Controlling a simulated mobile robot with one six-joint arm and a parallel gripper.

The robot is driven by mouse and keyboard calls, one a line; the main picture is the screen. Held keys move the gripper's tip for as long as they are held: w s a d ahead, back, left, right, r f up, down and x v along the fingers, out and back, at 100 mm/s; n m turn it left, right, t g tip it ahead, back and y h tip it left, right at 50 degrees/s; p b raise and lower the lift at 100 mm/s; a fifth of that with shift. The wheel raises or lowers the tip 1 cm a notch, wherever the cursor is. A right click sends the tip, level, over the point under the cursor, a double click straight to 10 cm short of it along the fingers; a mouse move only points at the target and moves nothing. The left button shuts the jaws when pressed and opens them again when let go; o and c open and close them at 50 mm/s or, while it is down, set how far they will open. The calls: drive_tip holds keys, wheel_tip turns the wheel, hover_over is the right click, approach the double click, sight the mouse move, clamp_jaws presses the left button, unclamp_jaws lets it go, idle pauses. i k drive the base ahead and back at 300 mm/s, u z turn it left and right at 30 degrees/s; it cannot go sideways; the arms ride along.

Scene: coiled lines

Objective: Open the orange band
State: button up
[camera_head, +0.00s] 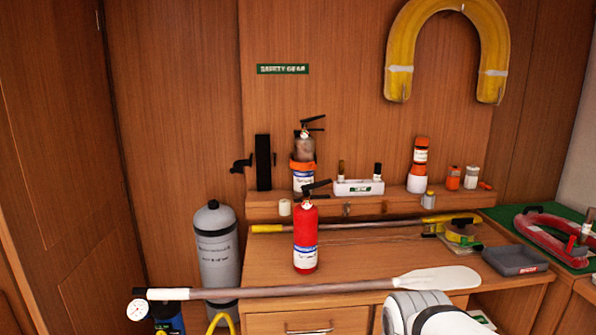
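An orange band (302,166) goes around the middle of a silver-grey extinguisher (303,147) that stands upright on the wooden back shelf. The band looks wrapped across the front; its clasp is too small to make out, and I cannot tell whether it is fastened. A red extinguisher (305,240) stands on the desk in front, and its black handle overlaps the lower right of the grey one. Part of my white arm shows at the bottom right; my gripper is not in view.
A paddle (330,289) lies across the desk's front edge. A pole (365,224) lies behind the red extinguisher. A white box (359,188) stands right of the banded extinguisher, a black holder (263,163) left of it. A grey tray (515,261) sits on the right.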

sight(298, 166)
drive_tip(key=i, duration=1)
drive_tip(key=u, duration=0.05)
